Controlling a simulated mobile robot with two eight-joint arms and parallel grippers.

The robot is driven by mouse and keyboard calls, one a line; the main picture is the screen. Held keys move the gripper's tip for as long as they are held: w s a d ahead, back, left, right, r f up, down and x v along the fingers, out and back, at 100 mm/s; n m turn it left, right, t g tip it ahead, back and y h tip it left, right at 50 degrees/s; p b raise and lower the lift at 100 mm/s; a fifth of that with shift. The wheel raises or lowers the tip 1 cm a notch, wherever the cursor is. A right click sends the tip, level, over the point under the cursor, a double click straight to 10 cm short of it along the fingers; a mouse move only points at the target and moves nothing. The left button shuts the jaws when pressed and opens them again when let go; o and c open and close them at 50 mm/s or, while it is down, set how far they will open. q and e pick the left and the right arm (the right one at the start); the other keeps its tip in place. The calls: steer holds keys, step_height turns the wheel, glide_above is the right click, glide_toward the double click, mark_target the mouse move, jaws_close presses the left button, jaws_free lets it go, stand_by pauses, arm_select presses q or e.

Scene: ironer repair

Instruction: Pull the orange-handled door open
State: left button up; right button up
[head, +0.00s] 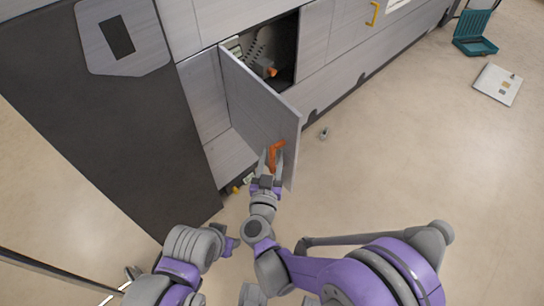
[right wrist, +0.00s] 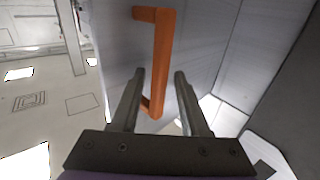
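The door (head: 255,100) is a grey panel on the machine's front and stands swung outward, with the dark cavity (head: 284,58) behind it showing. Its orange handle (head: 276,156) is a bar near the door's free edge; it also shows in the right wrist view (right wrist: 162,60). My right gripper (head: 272,158) is at the handle. In the right wrist view its fingers (right wrist: 160,78) stand apart, one on each side of the handle's lower part, with gaps visible. My left arm (head: 185,258) is folded low at the left; its fingers cannot be made out.
A dark machine side panel (head: 110,130) stands left of the door. A small grey object (head: 324,133) lies on the floor right of the door. The floor between is clear.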

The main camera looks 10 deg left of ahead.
steer(key=s+d, duration=0.1)
steer(key=s, duration=0.9)
steer(key=shift+s, duration=0.4)
